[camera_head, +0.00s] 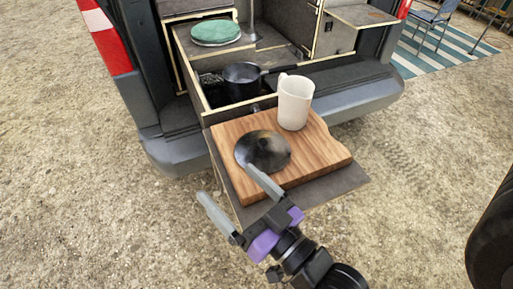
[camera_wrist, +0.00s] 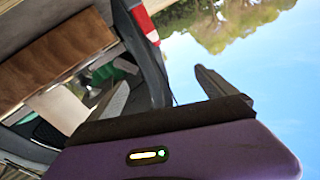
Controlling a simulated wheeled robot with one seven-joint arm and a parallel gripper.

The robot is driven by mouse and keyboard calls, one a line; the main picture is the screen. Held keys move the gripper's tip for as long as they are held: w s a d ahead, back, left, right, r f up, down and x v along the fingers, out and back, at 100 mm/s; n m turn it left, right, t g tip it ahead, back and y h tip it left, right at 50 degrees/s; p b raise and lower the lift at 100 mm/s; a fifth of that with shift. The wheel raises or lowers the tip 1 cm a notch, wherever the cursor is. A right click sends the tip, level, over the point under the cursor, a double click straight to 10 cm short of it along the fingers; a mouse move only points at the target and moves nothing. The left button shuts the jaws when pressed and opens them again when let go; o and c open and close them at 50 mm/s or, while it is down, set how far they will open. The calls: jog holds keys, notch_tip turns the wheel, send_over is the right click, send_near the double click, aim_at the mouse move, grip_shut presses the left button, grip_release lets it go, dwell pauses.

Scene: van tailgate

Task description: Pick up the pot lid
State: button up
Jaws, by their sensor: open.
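The pot lid (camera_head: 265,149) is a dark, shiny round disc with a small knob, lying on the left part of a wooden cutting board (camera_head: 327,152). My gripper (camera_head: 232,188) is open and empty, at the board's near left side. In the head view its right fingertip overlaps the lid's near edge; I cannot tell whether they touch. The left finger is out past the board's left edge. In the wrist view the gripper's fingers (camera_wrist: 160,90) are spread with nothing between them, and the board's edge (camera_wrist: 50,62) shows at the left; the lid cannot be made out there.
A white mug (camera_head: 295,103) stands on the board behind and right of the lid. Behind it a dark pot (camera_head: 242,80) sits in the open drawer. A green round item (camera_head: 216,32) is at the back left. Gravel around the pull-out is clear.

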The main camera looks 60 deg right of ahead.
jog(key=w+d+r+n+t+y+p, duration=0.1)
jog(key=w+d+r+n+t+y, duration=0.15)
jog(key=w+r, duration=0.85)
jog(key=w+d+r+n+t+y+p, duration=0.1)
jog(key=w+d+r+n+t+y, duration=0.15)
jog(key=w+r, duration=0.8)
jog(key=n+g+p, duration=0.2)
jog(key=n+g, duration=1.9)
jog(key=g, duration=0.2)
send_over(263, 141)
jog(key=f, duration=1.7)
jog(key=shift+w+a, duration=0.15)
jog(key=shift+a, duration=0.05)
jog(key=shift+s+d+f, duration=0.1)
jog(key=shift+s+f, duration=0.15)
jog(key=shift+f, duration=0.35)
jog(key=shift+w+d+f+p, duration=0.1)
jog(key=shift+f+p, duration=0.2)
jog(key=shift+f, duration=1.4)
jog(key=shift+w+d+f+p, duration=0.1)
jog(key=shift+f+p, duration=0.15)
jog(key=shift+f, duration=1.4)
jog(key=shift+s, duration=0.1)
jog(key=c, duration=2)
jog(key=shift+a+f, duration=0.1)
grip_shut()
